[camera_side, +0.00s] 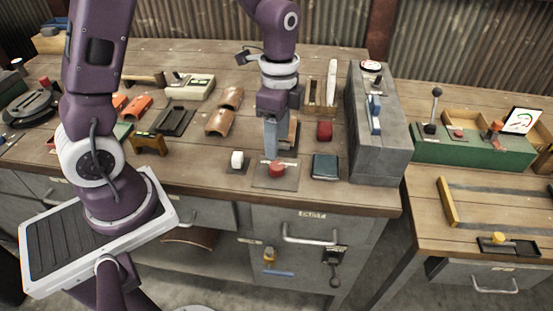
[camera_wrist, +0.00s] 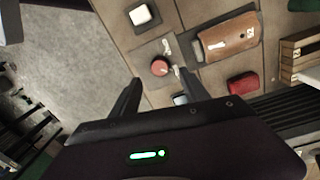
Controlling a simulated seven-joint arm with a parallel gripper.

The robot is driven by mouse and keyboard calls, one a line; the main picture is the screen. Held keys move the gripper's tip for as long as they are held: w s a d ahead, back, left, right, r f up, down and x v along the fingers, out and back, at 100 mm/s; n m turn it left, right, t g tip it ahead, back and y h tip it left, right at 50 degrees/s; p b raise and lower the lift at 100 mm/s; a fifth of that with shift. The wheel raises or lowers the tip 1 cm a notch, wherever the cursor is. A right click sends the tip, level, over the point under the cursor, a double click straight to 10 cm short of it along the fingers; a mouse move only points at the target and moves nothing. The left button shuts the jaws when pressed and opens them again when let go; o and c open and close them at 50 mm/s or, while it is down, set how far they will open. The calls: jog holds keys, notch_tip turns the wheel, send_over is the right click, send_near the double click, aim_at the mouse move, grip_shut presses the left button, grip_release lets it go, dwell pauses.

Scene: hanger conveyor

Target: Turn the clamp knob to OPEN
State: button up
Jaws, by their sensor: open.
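A round red knob (camera_side: 277,169) sits on a flat grey plate (camera_side: 291,183) near the bench's front edge; it looks like the clamp knob. In the wrist view the knob (camera_wrist: 160,67) lies between and beyond my fingertips, with white marks beside it on the plate. The marks are too small to read. My gripper (camera_side: 271,154) points down just above and behind the knob in the side view. In the wrist view my gripper (camera_wrist: 158,77) has its fingers spread, with nothing between them. I cannot tell whether a finger touches the knob.
A white block (camera_side: 237,160) stands left of the knob, and a dark teal block (camera_side: 325,167) right of it. A red block (camera_side: 325,131) lies behind. A brown piece (camera_wrist: 228,38) is close by. A tall grey housing (camera_side: 378,140) stands at the right.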

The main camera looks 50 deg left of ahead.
aim_at(276, 165)
jog(key=f, duration=0.6)
jog(key=shift+s+d+f, duration=0.1)
jog(key=shift+s+f, duration=0.1)
jog(key=shift+f, duration=0.15)
grip_shut()
